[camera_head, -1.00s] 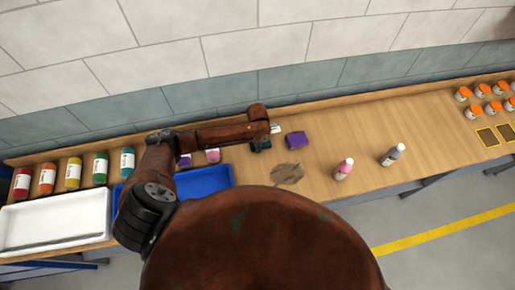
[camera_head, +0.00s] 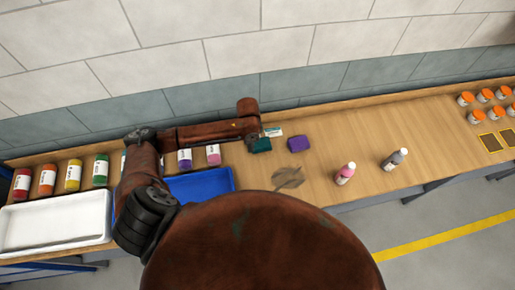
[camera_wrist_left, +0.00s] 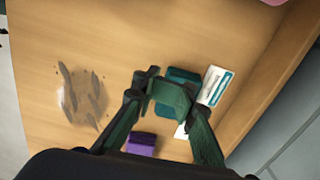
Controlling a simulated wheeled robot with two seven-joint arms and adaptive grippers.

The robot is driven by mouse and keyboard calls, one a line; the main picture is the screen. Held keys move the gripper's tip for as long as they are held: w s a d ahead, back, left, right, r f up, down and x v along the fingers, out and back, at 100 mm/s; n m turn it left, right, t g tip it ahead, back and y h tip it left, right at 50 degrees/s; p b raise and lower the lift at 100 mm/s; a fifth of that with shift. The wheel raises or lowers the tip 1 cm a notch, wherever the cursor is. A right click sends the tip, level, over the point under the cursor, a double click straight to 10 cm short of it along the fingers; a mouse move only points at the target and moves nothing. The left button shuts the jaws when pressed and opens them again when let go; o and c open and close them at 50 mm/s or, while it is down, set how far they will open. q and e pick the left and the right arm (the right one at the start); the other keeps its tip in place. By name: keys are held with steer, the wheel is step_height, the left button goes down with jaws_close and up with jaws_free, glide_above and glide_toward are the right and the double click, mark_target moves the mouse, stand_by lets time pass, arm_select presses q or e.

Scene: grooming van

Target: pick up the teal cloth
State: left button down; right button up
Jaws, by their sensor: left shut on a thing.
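The teal cloth (camera_head: 261,146) is a small folded block near the back of the wooden counter, beside a white card. My left gripper (camera_wrist_left: 168,88) is shut on the teal cloth, which shows between its fingers in the left wrist view (camera_wrist_left: 184,76). In the head view my left arm reaches over from the left, and its hand is above the cloth, partly hiding it. I cannot tell whether the cloth is clear of the counter. My right gripper is not in view.
A purple block (camera_head: 298,145) lies right of the cloth, and a white card (camera_head: 272,132) is beside it. A grey-brown smudge (camera_head: 288,177) marks the counter. Pink (camera_head: 345,173) and grey (camera_head: 394,157) bottles stand right. A blue tray (camera_head: 205,183) and white tray (camera_head: 60,220) are left.

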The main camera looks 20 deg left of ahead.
arm_select(q)
steer(key=s+a+r+b, duration=0.1)
steer(key=s+a+r, duration=0.3)
steer(key=s, duration=0.4)
steer(key=shift+s+r, duration=0.15)
steer(key=c, duration=0.6)
jaws_free()
steer(key=shift+o, duration=0.2)
